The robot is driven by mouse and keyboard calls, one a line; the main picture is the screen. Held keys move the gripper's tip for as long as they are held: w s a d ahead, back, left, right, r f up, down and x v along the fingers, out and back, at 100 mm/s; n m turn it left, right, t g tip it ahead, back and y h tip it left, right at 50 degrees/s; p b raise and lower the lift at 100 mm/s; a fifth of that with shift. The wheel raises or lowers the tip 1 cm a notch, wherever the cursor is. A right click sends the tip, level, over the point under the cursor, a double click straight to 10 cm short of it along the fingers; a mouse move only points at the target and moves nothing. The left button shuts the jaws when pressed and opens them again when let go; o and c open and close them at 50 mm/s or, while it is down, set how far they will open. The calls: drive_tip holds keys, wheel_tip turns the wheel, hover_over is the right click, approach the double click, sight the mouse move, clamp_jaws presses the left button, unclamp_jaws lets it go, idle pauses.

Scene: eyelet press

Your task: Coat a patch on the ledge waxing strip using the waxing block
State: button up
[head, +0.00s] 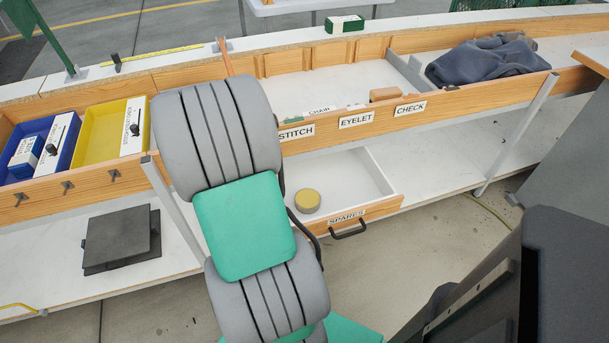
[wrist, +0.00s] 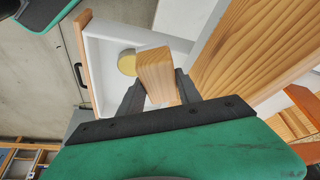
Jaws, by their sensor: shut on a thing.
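In the wrist view my gripper (wrist: 158,88) is shut on a light wooden block (wrist: 156,68), which I take to be the waxing block. The block is clamped between the two dark fingers; its underside is hidden. A broad wooden board (wrist: 250,45) is close beside it at the right; I cannot tell whether they touch. In the head view my arm hides the gripper and the held block. A thin yellow strip (head: 160,55) lies on the back ledge at the upper left. I cannot tell whether it is the waxing strip.
An open drawer marked SPARES (head: 347,216) holds a round yellow tin (head: 307,201). Above it, a small brown block (head: 385,93) lies near the EYELET label (head: 356,120). Blue (head: 65,155) and yellow (head: 92,135) trays are left, a dark cloth (head: 485,60) right.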

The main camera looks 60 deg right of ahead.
drive_tip(key=s+d+f+m+g+y, duration=0.1)
drive_tip(key=s+d+f+m, duration=0.2)
drive_tip(key=s, duration=0.2)
drive_tip(key=s+d+f+m+g, duration=0.1)
drive_tip(key=s+d+f+m, duration=0.15)
drive_tip(key=s, duration=0.25)
drive_tip(key=shift+s+f+b, duration=0.15)
drive_tip(key=shift+f+b, duration=0.9)
drive_tip(key=shift+f, duration=0.4)
drive_tip(key=shift+s+f+b, duration=0.1)
drive_tip(key=shift+f+b, duration=0.9)
drive_tip(key=shift+f, duration=0.4)
drive_tip(key=shift+f+b, duration=0.5)
drive_tip(key=shift+f, duration=0.1)
wheel_tip(320, 180, up, 7)
drive_tip(key=p, duration=0.4)
drive_tip(key=shift+p, duration=0.3)
drive_tip(key=shift+n+t, duration=0.25)
drive_tip(key=shift+t, duration=0.05)
